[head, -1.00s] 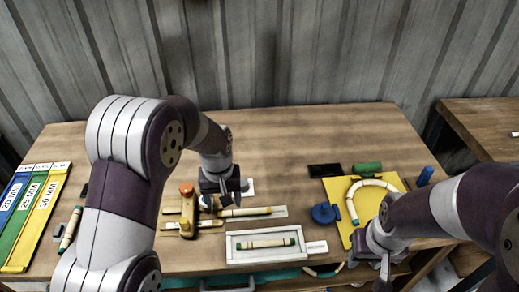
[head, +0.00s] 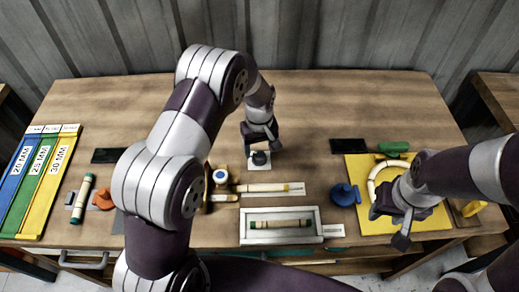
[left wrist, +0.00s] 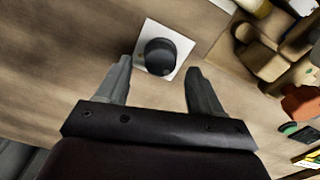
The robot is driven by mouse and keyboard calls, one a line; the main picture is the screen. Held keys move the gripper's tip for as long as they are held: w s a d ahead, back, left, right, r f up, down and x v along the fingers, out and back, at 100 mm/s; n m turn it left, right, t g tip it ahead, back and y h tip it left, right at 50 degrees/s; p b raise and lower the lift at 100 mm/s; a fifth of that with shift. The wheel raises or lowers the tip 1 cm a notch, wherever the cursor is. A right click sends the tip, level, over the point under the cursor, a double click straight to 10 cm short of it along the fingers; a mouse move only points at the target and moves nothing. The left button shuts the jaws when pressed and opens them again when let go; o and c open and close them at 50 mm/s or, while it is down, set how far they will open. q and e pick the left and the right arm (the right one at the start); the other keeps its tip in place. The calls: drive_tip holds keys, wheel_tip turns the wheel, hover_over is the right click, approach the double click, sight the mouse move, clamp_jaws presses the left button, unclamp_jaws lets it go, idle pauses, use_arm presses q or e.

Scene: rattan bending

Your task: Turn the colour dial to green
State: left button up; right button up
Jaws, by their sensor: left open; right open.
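The colour dial is a black round knob (left wrist: 161,56) on a square white plate (left wrist: 150,35) in the left wrist view. It also shows in the head view (head: 260,159), on its plate at the middle of the table. My left gripper (left wrist: 159,66) is open above the dial, its fingers on either side of the knob in the picture; whether they touch it I cannot tell. In the head view my left gripper (head: 260,146) is right over the dial. No colour marks on the dial can be made out. My right gripper (head: 400,232) is over the yellow board, its fingers small in view.
A pale strip with a rattan piece (head: 270,189) and a white tray (head: 251,238) lie in front of the dial. A blue knob-like part (head: 345,194) and the yellow board (head: 357,168) are to the right. The table behind the dial is clear.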

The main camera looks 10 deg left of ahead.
sight(259, 157)
use_arm(q)
wheel_tip(259, 157, down, 2)
drive_tip(key=shift+s+f, duration=0.15)
drive_tip(key=shift+f, duration=0.3)
drive_tip(key=c, duration=1.1)
drive_tip(key=shift+o, duration=0.2)
drive_tip(key=m, duration=0.5)
drive_tip(key=shift+m, duration=0.4)
drive_tip(key=m, duration=0.6)
